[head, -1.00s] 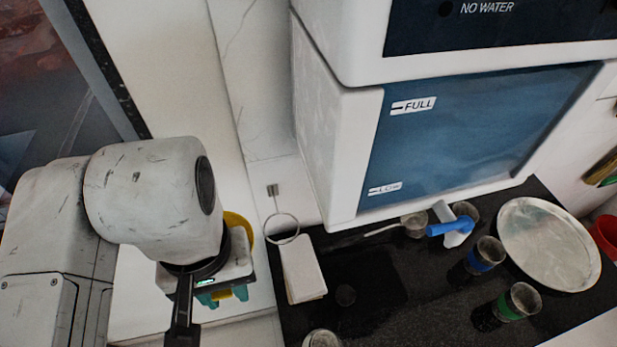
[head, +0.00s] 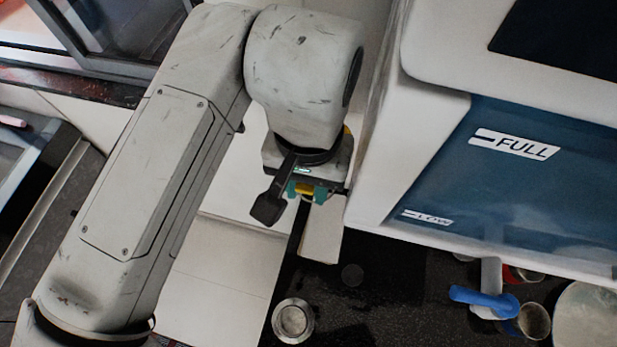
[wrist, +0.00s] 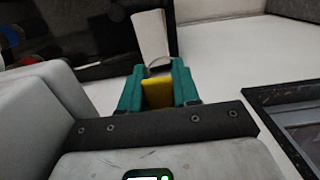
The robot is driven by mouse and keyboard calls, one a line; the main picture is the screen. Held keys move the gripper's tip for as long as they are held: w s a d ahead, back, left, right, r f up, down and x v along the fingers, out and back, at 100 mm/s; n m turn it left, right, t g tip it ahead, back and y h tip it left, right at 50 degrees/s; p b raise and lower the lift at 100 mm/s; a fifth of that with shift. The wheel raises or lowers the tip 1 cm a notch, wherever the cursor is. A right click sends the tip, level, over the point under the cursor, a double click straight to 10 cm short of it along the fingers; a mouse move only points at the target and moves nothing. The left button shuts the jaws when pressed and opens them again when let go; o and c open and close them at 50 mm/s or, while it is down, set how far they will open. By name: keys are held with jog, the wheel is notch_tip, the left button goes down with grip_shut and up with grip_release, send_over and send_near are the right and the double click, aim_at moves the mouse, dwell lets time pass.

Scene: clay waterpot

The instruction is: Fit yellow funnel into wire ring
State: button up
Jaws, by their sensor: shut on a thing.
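My gripper (head: 305,190) has teal fingers shut on the yellow funnel (head: 304,188). Only parts of the funnel show in the head view, since my wrist covers the rest. In the wrist view a yellow part of the funnel (wrist: 157,92) shows between the teal fingers. The wire ring is mostly hidden behind my gripper in the head view. In the wrist view a thin curved line, likely the wire ring (wrist: 160,60), shows just beyond the fingertips, by the white block. I cannot tell whether the funnel touches the ring.
A white block (head: 323,230) stands just beyond my gripper. A large water tank (head: 520,190) rises to the right. A metal cup (head: 293,320) and a blue-handled piece (head: 484,300) sit on the dark tray (head: 400,305). The dark surface between them is mostly clear.

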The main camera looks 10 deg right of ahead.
notch_tip(320, 180, down, 10)
jog(key=b, duration=0.6)
jog(key=shift+r, duration=0.15)
dwell(0.5)
jog(key=o, duration=1.1)
jog(key=shift+r, duration=0.1)
jog(key=r, duration=1)
jog(key=shift+w+r+b, duration=0.25)
jog(key=shift+r+b, duration=0.05)
